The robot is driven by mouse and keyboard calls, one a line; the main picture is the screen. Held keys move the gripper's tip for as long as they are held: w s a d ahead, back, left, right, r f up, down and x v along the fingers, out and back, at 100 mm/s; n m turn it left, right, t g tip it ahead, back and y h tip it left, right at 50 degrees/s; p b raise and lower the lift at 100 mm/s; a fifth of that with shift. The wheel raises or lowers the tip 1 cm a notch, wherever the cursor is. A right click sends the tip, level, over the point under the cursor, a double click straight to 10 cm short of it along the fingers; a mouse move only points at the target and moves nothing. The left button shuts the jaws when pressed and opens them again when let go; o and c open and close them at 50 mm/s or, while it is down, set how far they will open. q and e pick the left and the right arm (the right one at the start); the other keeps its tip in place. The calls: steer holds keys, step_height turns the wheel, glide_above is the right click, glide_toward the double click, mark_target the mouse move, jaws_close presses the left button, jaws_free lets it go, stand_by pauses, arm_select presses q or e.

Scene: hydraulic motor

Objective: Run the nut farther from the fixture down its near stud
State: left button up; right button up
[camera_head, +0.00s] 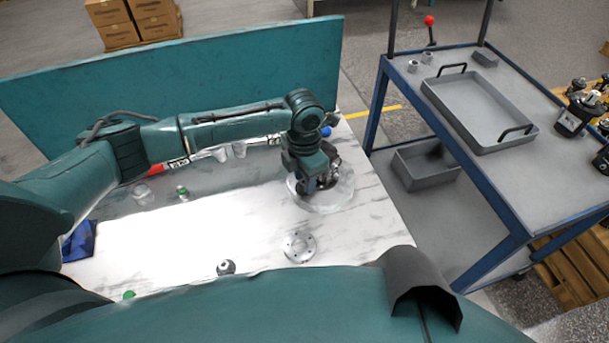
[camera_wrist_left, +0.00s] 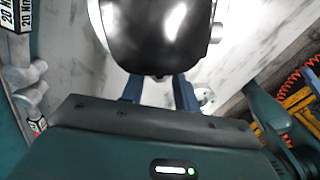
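My left gripper (camera_head: 312,187) points down over a pale round base (camera_head: 340,198) on the marble-topped table, and covers much of what stands there. In the left wrist view its two blue fingers (camera_wrist_left: 159,92) stand apart, with a gap between them. Their tips meet the lower edge of a large, shiny dark rounded body (camera_wrist_left: 160,30), which hides them. Whether they grip anything is not clear. I cannot make out a nut or stud near the gripper. My right gripper is not in view.
A pale disc with holes (camera_head: 299,246) and a small dark rounded part (camera_head: 226,267) lie nearer on the table. A teal panel (camera_head: 200,75) closes the table's far side. A blue cart with a grey tray (camera_head: 474,137) stands at the right. The tabletop's left middle is mostly clear.

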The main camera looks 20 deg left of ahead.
arm_select(q)
steer(key=n, duration=0.8)
steer(key=shift+c, duration=0.4)
jaws_close()
steer(key=m, duration=0.3)
steer(key=shift+m, duration=1.3)
